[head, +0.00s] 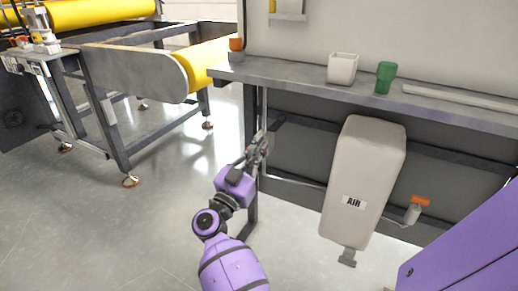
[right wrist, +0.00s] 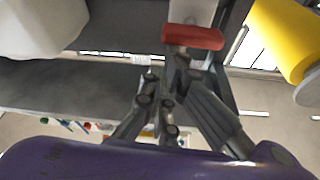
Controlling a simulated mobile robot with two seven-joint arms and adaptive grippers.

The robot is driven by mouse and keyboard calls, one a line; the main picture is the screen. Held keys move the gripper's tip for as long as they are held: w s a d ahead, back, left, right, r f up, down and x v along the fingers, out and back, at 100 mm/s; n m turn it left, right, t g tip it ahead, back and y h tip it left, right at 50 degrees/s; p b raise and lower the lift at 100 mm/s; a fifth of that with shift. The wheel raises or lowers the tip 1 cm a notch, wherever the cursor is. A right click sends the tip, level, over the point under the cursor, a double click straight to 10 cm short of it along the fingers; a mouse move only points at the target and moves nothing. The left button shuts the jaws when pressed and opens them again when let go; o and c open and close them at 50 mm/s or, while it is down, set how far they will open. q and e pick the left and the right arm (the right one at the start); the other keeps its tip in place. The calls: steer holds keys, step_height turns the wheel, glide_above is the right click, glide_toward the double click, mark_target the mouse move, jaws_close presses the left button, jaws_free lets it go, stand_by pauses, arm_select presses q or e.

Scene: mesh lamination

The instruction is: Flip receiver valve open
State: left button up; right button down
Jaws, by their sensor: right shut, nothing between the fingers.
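The receiver is a pale tank (head: 362,175) marked AIR, slung under the bench. An orange valve handle (head: 420,200) sits on a small fitting at its lower right, joined by a short pipe.
The bench top (head: 300,78) holds a white container (head: 342,68), a green cup (head: 385,77) and an orange-topped item (head: 236,44). A machine with yellow rollers (head: 212,62) stands left. The floor between is clear.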

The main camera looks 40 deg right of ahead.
step_height(320, 180, down, 6)
steer(key=s+m+g+y, duration=0.1)
steer(key=m+g, duration=0.5)
steer(key=m, duration=1.2)
steer(key=shift+d+y, duration=0.2)
steer(key=shift+y, duration=0.4)
steer(key=shift+p, duration=0.3)
